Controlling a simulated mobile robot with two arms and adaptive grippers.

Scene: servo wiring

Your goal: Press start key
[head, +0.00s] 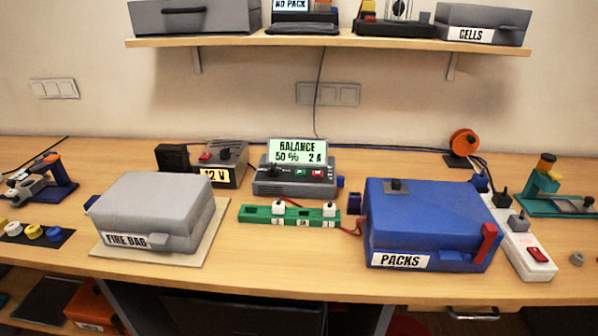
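The charger (294,186) stands at the back middle of the bench, a grey unit with a raised screen (297,151) reading "BALANCE 50% 2 A". Its sloped front panel carries a row of small keys, among them a red one (317,174) and a green one beside it. Their labels are too small to read, so I cannot tell which is the start key. A green balance board (262,214) with white plugs lies in front of the charger. Neither of my grippers is in the head view.
A blue PACKS case (428,222) stands to the right of the board, with a red wire at its left side. A grey FIRE BAG box (152,212) and a 12 V supply (229,158) are to the left. A power strip (525,245) lies at the right. The front middle bench is clear.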

